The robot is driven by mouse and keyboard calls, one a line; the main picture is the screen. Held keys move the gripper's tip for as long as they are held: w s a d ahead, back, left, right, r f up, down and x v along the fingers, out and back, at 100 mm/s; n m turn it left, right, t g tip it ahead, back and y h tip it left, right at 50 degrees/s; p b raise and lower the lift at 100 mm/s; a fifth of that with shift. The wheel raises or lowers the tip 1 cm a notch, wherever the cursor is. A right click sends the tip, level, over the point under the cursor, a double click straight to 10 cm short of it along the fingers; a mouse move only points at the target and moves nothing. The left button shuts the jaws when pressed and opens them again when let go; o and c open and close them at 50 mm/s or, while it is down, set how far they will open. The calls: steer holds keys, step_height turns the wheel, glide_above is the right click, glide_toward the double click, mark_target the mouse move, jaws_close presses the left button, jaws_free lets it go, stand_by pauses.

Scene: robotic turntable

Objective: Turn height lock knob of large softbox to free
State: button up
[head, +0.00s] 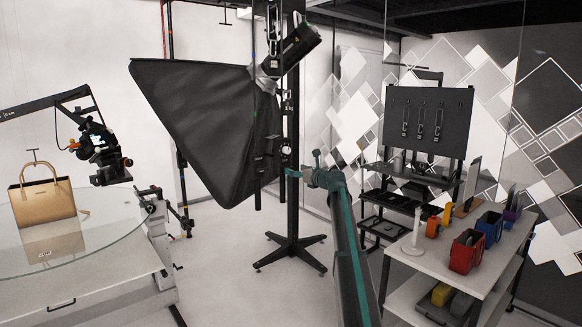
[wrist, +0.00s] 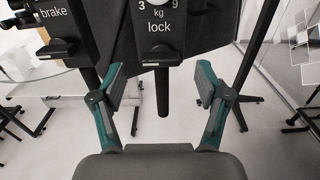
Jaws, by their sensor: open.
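The large softbox (head: 200,125) is a black fabric box on a dark vertical stand (head: 290,205). My gripper (head: 304,170) is in front of the stand, at the softbox's right. In the wrist view my gripper (wrist: 160,83) is open, its teal fingers apart with nothing clamped. A black panel (wrist: 205,32) marked "lock" is just beyond the fingers, with a dark lever-like knob (wrist: 168,52) below that word. A black rod (wrist: 163,95) hangs between the fingers. A second knob (wrist: 60,47) sits below "brake" at the left. I cannot tell whether the fingers touch anything.
A glass turntable (head: 105,243) with a tan handbag (head: 45,200) and a camera arm (head: 95,145) stand at the left. A shelf cart (head: 420,262) with coloured bins is at the right. The stand's base (head: 290,248) spreads over open floor.

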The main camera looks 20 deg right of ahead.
mark_target(291, 168)
steer(key=shift+p+x, duration=0.45)
steer(key=shift+x, duration=1.45)
steer(key=c, duration=1.2)
steer(key=shift+o, duration=0.2)
